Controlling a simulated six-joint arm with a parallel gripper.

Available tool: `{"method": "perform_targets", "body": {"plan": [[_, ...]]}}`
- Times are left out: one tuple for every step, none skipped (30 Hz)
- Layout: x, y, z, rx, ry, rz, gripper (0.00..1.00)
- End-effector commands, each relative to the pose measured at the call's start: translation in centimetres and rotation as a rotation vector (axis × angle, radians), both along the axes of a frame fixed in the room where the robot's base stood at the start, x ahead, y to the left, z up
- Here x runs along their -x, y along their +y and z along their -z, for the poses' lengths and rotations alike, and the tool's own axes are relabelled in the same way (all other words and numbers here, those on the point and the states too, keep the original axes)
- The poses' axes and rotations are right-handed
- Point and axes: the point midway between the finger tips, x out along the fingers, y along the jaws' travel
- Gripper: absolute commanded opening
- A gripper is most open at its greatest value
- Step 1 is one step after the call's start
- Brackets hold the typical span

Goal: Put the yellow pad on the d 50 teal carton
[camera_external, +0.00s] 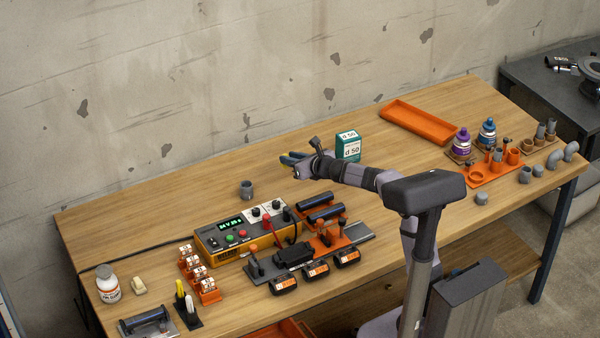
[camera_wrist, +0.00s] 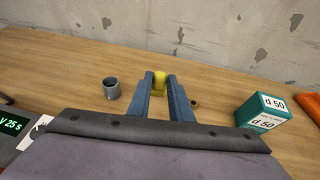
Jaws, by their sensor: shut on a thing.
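The teal carton (camera_external: 348,146) with white "d 50" labels stands on the table right of my gripper. In the wrist view the carton (camera_wrist: 264,112) is at the right, apart from my fingers. My gripper (camera_external: 290,159) is above the table, left of the carton. In the wrist view my gripper (camera_wrist: 160,84) has its two blue fingers closed on the yellow pad (camera_wrist: 159,79), which shows between the fingertips. The pad is too small to make out in the external view.
A grey pipe fitting (camera_external: 246,189) stands left of my gripper. The yellow welder box (camera_external: 238,231) and an orange clamp rig are in front. An empty orange tray (camera_external: 417,122) lies behind right of the carton. Bare table lies behind my gripper.

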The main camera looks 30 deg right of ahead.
Motion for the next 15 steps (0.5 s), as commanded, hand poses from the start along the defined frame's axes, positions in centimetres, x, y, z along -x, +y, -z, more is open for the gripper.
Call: {"method": "perform_targets", "body": {"plan": [[0.0,-0.1,-0.1,0.0,-0.001,0.001,0.0],[-0.1,-0.1,-0.2,0.0,-0.001,0.001,0.0],[-0.1,-0.3,-0.3,0.001,-0.001,0.002,0.0],[-0.2,-0.5,-0.4,0.001,-0.002,0.004,0.0],[-0.3,-0.7,-0.6,0.001,-0.002,0.006,0.0],[-0.5,-1.1,-0.9,0.002,-0.004,0.009,0.0],[-0.7,-1.4,-1.2,0.002,-0.005,0.011,0.0],[-0.9,-1.8,-1.5,0.002,-0.007,0.013,0.0],[-1.1,-2.5,-1.9,0.003,-0.008,0.018,0.0],[-1.4,-3.1,-2.3,0.004,-0.009,0.023,0.0],[-1.6,-3.7,-2.7,0.004,-0.012,0.026,0.0],[-2.0,-4.6,-3.3,0.005,-0.015,0.032,0.0],[-2.3,-5.4,-3.7,0.007,-0.015,0.036,0.0],[-2.6,-6.2,-4.2,0.006,-0.017,0.041,0.0],[-2.9,-7.4,-4.8,0.008,-0.019,0.047,0.0]]}}
